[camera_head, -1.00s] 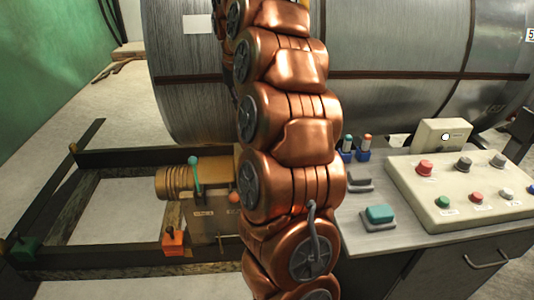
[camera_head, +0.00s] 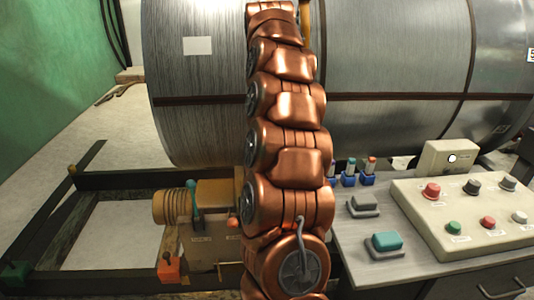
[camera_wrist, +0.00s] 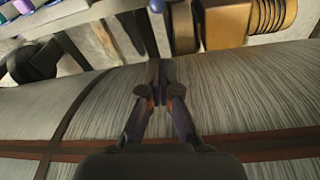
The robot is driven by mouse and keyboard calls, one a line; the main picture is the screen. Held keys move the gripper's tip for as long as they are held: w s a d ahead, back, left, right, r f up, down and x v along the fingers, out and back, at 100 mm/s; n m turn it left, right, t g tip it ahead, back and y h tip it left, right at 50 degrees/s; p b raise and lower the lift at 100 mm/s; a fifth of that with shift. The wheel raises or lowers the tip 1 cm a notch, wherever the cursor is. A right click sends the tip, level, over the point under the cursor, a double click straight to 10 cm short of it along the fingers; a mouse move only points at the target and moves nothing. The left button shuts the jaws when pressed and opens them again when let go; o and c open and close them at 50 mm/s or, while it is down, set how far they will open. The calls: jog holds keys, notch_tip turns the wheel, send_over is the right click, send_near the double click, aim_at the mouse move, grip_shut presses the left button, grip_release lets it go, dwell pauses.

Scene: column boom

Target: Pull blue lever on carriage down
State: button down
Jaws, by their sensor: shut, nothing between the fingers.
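The blue-green lever (camera_head: 192,200) stands upright on the carriage (camera_head: 205,245), beside the brass ribbed cylinder and left of my copper arm. A bluish rounded end (camera_wrist: 157,5) shows at the top edge of the wrist view; I cannot tell if it is this lever. My gripper (camera_wrist: 159,92) is shut and empty in the wrist view, over the large grey drum and apart from the carriage parts at the top. My gripper is hidden in the head view, where my arm rises in front of the drum.
The large grey drum (camera_head: 395,55) fills the back. An orange block (camera_head: 168,268) sits at the carriage's front left. A control panel (camera_head: 470,215) with several buttons stands on the desk at right. Dark frame rails (camera_head: 100,278) run low at left. Bare floor shows at far left.

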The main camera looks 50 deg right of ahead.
jog(key=w+d+f, duration=0.1)
jog(key=d+f, duration=0.2)
jog(key=f, duration=1.6)
jog(key=shift+w+f+p, duration=0.2)
jog(key=shift+f+p, duration=0.2)
jog(key=shift+p, duration=0.05)
jog(key=shift+f+b, duration=0.15)
jog(key=shift+b, duration=0.2)
